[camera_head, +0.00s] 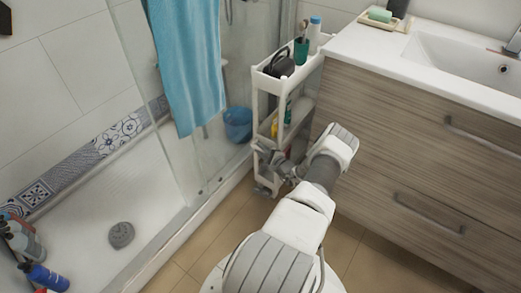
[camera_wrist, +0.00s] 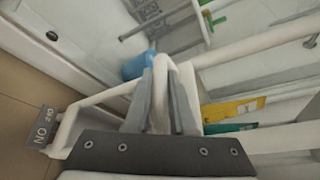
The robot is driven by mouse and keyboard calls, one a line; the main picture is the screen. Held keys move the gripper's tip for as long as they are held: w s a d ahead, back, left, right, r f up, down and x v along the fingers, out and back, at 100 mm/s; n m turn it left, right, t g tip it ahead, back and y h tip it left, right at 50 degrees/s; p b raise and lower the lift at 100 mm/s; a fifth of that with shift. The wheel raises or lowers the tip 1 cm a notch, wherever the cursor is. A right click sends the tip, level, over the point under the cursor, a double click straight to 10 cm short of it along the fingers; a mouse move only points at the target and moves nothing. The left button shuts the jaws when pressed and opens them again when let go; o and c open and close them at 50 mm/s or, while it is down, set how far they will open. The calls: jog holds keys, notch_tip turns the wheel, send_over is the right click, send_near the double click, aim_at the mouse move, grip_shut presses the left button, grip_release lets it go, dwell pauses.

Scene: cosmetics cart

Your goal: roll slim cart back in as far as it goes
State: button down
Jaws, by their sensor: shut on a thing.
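The white slim cart (camera_head: 258,84) stands upright in the gap between the glass shower screen and the wooden vanity. Its front end sticks out past the vanity's front face. My gripper (camera_head: 275,160) is at the cart's front end, low down near the lower shelf. In the wrist view, the two grey fingers (camera_wrist: 162,88) are closed on a white bar of the cart frame (camera_wrist: 252,46). The exact contact is partly hidden by the fingers.
The vanity (camera_head: 415,125) with drawer handles borders the cart on the right. The shower screen (camera_head: 185,150) and its raised sill are on the left. The cart's shelves hold bottles and a dark item (camera_head: 279,64). A blue bucket (camera_head: 238,124) stands behind the glass. Tiled floor lies in front.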

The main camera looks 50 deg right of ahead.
jog(key=shift+s+d+r, duration=0.1)
jog(key=shift+d, duration=0.35)
jog(key=c, duration=0.8)
grip_release()
jog(key=shift+o, duration=0.2)
jog(key=shift+a, duration=0.25)
jog(key=p+v, duration=0.5)
jog(key=v, duration=1.2)
jog(key=shift+s, duration=0.1)
